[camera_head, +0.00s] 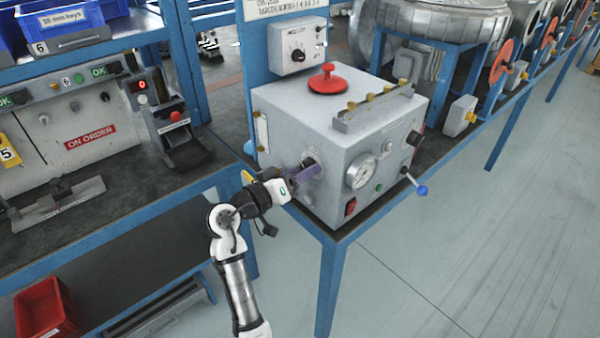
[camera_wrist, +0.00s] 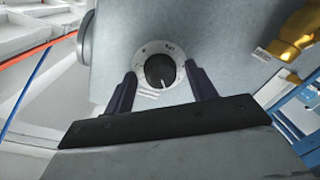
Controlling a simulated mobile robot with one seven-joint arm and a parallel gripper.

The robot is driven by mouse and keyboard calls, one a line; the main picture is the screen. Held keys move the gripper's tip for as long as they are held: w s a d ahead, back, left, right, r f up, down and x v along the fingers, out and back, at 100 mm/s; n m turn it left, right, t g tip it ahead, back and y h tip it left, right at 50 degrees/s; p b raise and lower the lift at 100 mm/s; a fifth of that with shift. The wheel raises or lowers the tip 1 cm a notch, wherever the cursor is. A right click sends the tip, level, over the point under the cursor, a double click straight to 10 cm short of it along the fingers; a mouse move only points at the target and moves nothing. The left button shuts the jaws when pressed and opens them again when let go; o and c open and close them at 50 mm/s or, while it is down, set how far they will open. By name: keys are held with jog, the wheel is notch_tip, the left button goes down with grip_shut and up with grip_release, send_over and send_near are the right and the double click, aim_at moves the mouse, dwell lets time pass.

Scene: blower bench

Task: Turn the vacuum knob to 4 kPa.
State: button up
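The vacuum knob (camera_wrist: 160,71) is a round black knob with a white pointer line, set in a pale dial plate (camera_wrist: 147,52) with small marks. The marks are too small to read. The knob is on the grey box (camera_head: 290,105), on the face toward my arm. My gripper (camera_wrist: 160,85) is open, with one dark purple finger on each side of the knob. Gaps seem to show between fingers and knob; I cannot tell whether they touch it. In the head view my gripper (camera_head: 308,172) is at the dial, and its fingers partly hide the knob.
The box also carries a pressure gauge (camera_head: 361,172), a red knob (camera_head: 328,79) on top, a red switch (camera_head: 350,207) and a blue-tipped lever (camera_head: 421,190). Yellow fittings (camera_wrist: 292,38) show at the right of the wrist view. A blue bench frame (camera_head: 330,280) runs below.

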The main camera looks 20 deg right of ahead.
jog(key=b+v, duration=0.3)
jog(key=v, duration=1)
jog(key=shift+s+a, duration=0.2)
jog(key=shift+a, duration=0.1)
